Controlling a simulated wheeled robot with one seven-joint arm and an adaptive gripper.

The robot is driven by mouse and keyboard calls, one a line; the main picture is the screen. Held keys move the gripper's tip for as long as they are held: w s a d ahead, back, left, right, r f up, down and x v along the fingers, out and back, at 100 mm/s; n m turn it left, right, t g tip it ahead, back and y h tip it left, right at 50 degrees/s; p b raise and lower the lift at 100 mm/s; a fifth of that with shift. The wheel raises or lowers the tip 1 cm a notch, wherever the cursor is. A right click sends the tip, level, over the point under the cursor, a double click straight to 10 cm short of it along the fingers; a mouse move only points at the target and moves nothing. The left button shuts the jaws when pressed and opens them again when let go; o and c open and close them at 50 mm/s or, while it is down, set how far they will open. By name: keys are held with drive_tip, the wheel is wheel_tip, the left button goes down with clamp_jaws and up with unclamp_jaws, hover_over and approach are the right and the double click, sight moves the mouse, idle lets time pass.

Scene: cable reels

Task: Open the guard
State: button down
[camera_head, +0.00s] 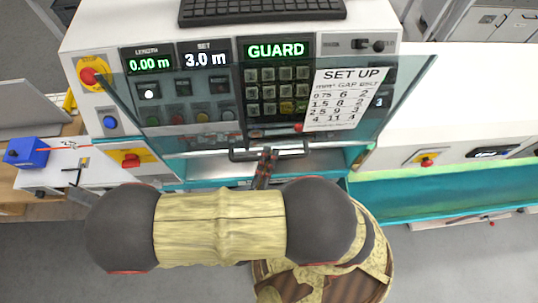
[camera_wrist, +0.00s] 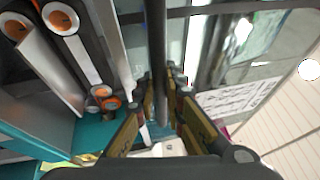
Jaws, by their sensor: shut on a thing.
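The guard (camera_head: 215,143) is a clear, tinted panel. In the head view it stands in front of the lower part of the control panel, whose readings show through it. A dark bar handle (camera_head: 238,155) runs along its lower edge. My gripper (camera_head: 266,156) is at the middle of this handle, shut on it. In the wrist view the handle (camera_wrist: 158,45) runs between the two fingers of my gripper (camera_wrist: 162,80). My arm hides part of the machine below the guard.
A display (camera_head: 276,51) reads GUARD, beside a length display (camera_head: 149,61) at 0.00 m. A red emergency button (camera_head: 92,76) is at left and a set-up sheet (camera_head: 344,97) at right. Reels with orange cores (camera_wrist: 62,18) show in the wrist view. A blue box (camera_head: 27,153) stands at far left.

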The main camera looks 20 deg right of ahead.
drive_tip(key=p, duration=1)
approach(275, 119)
drive_tip(key=x, duration=0.5)
drive_tip(key=shift+d+f, duration=0.1)
drive_tip(key=c, duration=1.8)
unclamp_jaws()
drive_tip(key=shift+c, duration=0.2)
